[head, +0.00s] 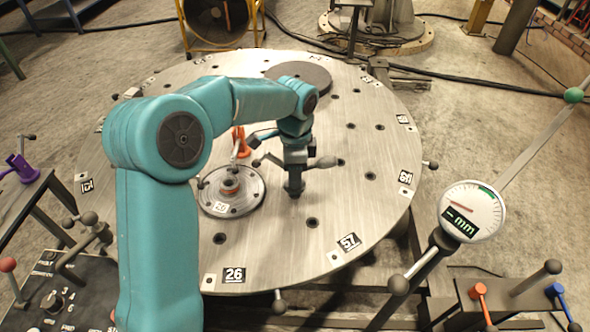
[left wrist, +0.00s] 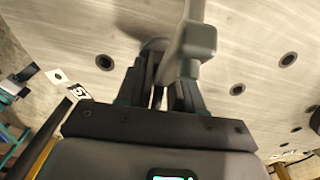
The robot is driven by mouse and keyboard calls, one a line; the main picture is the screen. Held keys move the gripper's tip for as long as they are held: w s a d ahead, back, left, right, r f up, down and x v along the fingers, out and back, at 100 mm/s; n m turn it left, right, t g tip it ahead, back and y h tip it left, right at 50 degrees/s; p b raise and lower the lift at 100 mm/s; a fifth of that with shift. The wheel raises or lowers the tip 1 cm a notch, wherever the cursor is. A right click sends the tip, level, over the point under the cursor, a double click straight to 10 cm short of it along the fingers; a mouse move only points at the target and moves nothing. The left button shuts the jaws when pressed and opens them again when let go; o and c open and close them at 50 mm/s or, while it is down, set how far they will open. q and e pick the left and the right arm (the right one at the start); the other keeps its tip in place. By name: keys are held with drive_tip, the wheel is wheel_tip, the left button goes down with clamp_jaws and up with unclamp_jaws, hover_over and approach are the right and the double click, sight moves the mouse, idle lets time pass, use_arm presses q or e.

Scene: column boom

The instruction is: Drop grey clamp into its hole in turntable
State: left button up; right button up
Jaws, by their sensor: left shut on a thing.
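My left gripper (head: 296,162) is shut on the grey clamp (head: 324,162), whose handle sticks out to the right. The clamp's dark lower end is over the turntable (head: 375,215); I cannot tell whether it touches the plate or is in a hole. In the left wrist view the clamp (left wrist: 193,42) rises between the gripper fingers (left wrist: 160,92), which hide part of it. An open hole (head: 312,222) shows just in front of the clamp, and other holes dot the plate. My right gripper is out of view.
A round flange (head: 218,207) with an orange clamp (head: 238,140) stands left of my gripper. A dial gauge (head: 472,211) is at the right. A rack (head: 510,300) with orange and blue handles is at the lower right. A control box (head: 60,295) is at the lower left.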

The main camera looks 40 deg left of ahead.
use_arm(q)
drive_tip(key=shift+f+b, duration=1)
drive_tip(key=shift+f, duration=0.65)
drive_tip(key=o, duration=0.8)
drive_tip(key=shift+r, duration=0.1)
drive_tip(key=shift+r+p, duration=3.45)
drive_tip(key=shift+r, duration=0.3)
drive_tip(key=o, duration=0.5)
drive_tip(key=shift+f, duration=0.1)
